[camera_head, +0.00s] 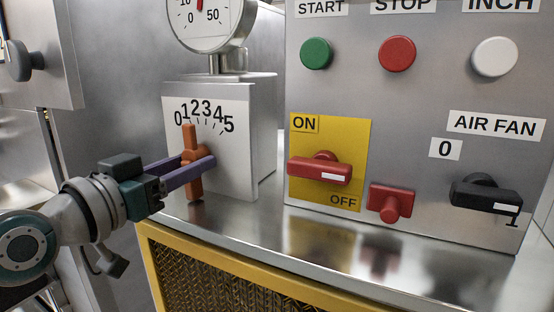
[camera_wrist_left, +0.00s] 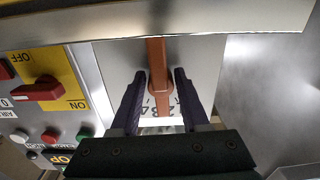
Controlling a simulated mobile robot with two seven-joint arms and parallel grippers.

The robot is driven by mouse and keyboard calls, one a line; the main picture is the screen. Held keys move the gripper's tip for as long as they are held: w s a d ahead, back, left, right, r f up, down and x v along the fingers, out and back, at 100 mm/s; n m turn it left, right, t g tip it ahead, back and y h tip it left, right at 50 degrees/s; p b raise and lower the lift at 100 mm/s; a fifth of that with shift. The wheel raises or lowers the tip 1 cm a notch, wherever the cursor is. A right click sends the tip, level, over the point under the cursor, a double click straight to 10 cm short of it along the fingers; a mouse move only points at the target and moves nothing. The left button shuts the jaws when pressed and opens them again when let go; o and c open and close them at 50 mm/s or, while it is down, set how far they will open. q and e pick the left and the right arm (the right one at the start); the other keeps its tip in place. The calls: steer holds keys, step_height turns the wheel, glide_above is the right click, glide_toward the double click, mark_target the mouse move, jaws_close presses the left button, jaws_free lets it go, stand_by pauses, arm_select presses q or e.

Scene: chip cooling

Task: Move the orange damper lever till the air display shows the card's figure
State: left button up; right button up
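The orange damper lever (camera_head: 190,140) stands upright on the white scale plate (camera_head: 233,160), its top near figure 1 of a 0 to 5 scale. My left gripper (camera_head: 197,165) has its purple fingers on either side of the lever. In the left wrist view the lever (camera_wrist_left: 157,60) runs between the fingertips (camera_wrist_left: 160,75), with small gaps seeming to show on both sides. A round gauge (camera_head: 212,20) above is cut off by the top edge; whether it is the air display I cannot tell. No card is visible. My right gripper is out of view.
Right of the lever box stands a grey panel (camera_head: 410,120) with a red switch (camera_head: 320,170) on a yellow plate, a red knob (camera_head: 391,203), a black AIR FAN switch (camera_head: 486,195) and push buttons. The steel ledge (camera_head: 300,238) in front is bare.

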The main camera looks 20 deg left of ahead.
arm_select(q)
jaws_close()
steer(key=shift+m+p, duration=0.3)
steer(key=shift+m, duration=0.1)
steer(key=shift+o, duration=2.2)
jaws_free()
steer(key=shift+s, duration=0.1)
steer(key=s, duration=0.9)
steer(key=shift+s+a+b, duration=0.35)
steer(key=shift+a, duration=0.1)
